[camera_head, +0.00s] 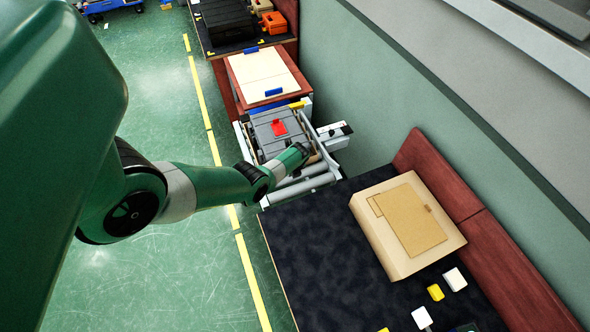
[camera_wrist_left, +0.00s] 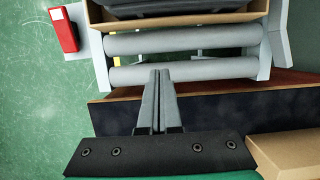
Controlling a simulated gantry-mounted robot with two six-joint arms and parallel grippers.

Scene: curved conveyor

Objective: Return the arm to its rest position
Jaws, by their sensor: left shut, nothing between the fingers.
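My left arm reaches in from the left in the head view. Its gripper (camera_head: 304,149) is over the near end of the roller conveyor (camera_head: 302,187). In the left wrist view the two dark fingers (camera_wrist_left: 160,78) are pressed together, with nothing between them. They point toward the grey rollers (camera_wrist_left: 185,72), which lie beyond them. A grey case (camera_head: 270,133) with a red patch sits on the conveyor, just beyond the gripper; part of a dark item in a tan-walled tray (camera_wrist_left: 180,16) shows in the wrist view. My right gripper is not in view.
A cardboard box (camera_head: 405,225) stands on the dark-topped table (camera_head: 320,255), with small yellow and white blocks (camera_head: 455,279) near it. A red-sided table with cream panels (camera_head: 262,78) is behind the conveyor. A wall runs along the right. Green floor (camera_head: 175,270) lies open at left.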

